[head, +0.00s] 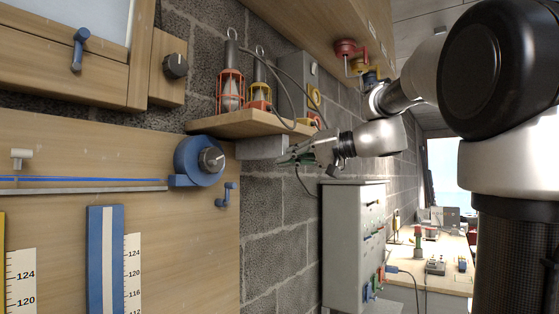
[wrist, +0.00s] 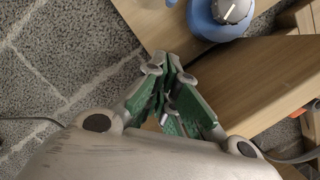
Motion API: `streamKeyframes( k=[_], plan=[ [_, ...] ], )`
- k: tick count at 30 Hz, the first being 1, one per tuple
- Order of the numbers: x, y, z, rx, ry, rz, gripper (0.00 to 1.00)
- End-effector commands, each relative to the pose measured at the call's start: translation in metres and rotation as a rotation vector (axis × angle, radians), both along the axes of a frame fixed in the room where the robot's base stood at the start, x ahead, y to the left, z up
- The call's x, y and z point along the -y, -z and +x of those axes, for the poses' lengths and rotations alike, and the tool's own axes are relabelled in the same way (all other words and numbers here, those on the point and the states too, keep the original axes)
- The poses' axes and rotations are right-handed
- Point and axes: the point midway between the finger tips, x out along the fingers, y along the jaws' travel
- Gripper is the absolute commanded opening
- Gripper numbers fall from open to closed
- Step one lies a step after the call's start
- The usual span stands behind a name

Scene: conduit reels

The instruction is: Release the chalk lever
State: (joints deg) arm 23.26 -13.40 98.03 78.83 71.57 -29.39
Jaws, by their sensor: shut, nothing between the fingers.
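A small chalk-white T-shaped lever (head: 20,158) sticks out from the wooden board at the far left, just above a blue strip; it is the only pale lever I can make out. My gripper (head: 283,160) is shut and empty, pointing left in front of the wall, below the lamp shelf and well to the right of this lever. In the wrist view my gripper's green-padded fingers (wrist: 173,62) meet at the tips. A small pale piece shows between the finger bases; I cannot tell what it is. The chalk lever is not recognisable in the wrist view.
A wooden shelf (head: 235,125) bears caged lamps and a cable. A grey cabinet (head: 345,235) with several levers stands right. Open space lies before the board.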

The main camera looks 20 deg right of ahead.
Motion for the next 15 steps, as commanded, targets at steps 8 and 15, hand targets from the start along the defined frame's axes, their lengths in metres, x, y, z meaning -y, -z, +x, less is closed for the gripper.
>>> streamKeyframes(
  k=[8, 15],
  plan=[
    [0.0000, 0.0001, -0.0001, 0.000, 0.000, 0.000, 0.00],
    [0.0005, 0.0000, 0.0006, -0.018, 0.006, 0.018, 0.00]
  ],
)
